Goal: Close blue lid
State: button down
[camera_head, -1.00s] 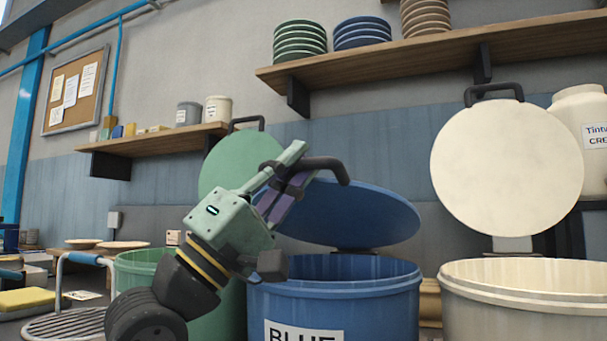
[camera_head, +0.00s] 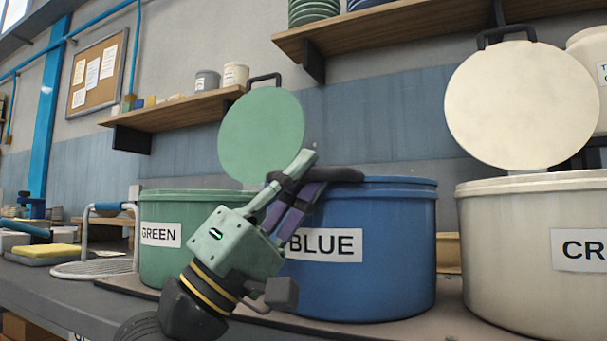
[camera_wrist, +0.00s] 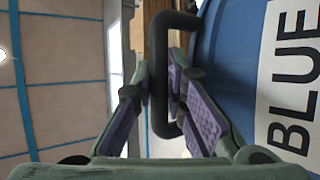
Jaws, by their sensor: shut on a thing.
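The blue bin (camera_head: 385,250) with the BLUE label stands in the middle of the head view. Its blue lid (camera_head: 400,181) lies about level across the rim; I cannot tell if it is fully seated. The dark lid handle (camera_head: 340,174) sticks out at the lid's near left side. My gripper (camera_head: 297,182) is shut on this handle, its purple pads on either side of it. The wrist view shows the handle (camera_wrist: 158,75) between the fingers, with the blue bin wall (camera_wrist: 235,60) and label at the right.
The green bin (camera_head: 165,208) stands left with its green lid (camera_head: 262,133) raised behind my gripper. The cream bin (camera_head: 510,230) stands right with its cream lid (camera_head: 520,105) raised. A wire rack (camera_head: 95,266) and a sponge (camera_head: 52,250) lie at the left. Shelves hang above.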

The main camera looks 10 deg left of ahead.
jog(key=shift+d+f, duration=0.1)
jog(key=shift+f, duration=0.1)
jog(key=c, duration=1.9)
grip_release()
jog(key=v, duration=0.7)
jog(key=shift+a+f, duration=0.15)
jog(key=shift+a, duration=0.05)
jog(key=shift+s, duration=0.1)
